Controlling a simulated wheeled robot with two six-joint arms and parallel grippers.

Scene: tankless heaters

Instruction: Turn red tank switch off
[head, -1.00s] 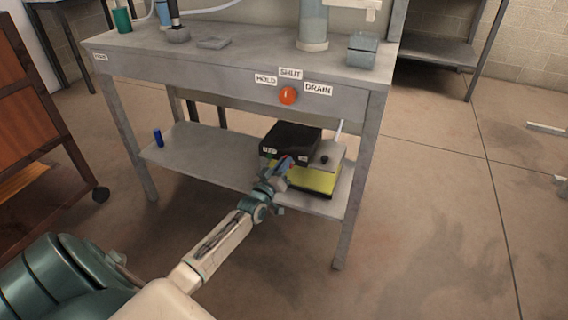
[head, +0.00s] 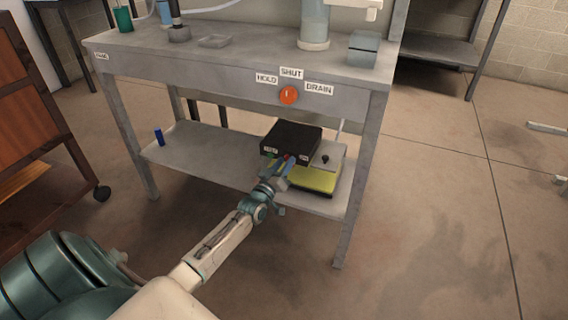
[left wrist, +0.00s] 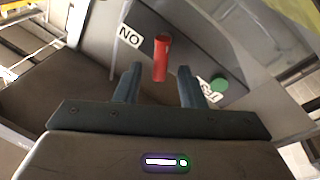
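The red switch (left wrist: 160,58) is a short red lever on the dark face of the black box (head: 293,137), which sits on the lower shelf. In the left wrist view a white label (left wrist: 129,36) reading "ON" upside down is left of the lever. Another label (left wrist: 210,93), partly hidden, is to its right beside a green round part (left wrist: 219,84). My left gripper (head: 284,166) is at the front of the box. Its two fingers are apart, with the red lever showing between and beyond them. Contact cannot be told. My right gripper is not in view.
An orange-red knob (head: 288,95) with HOLD, SHUT and DRAIN labels is on the bench front above. Table legs flank the shelf; a wooden cart (head: 30,110) stands left.

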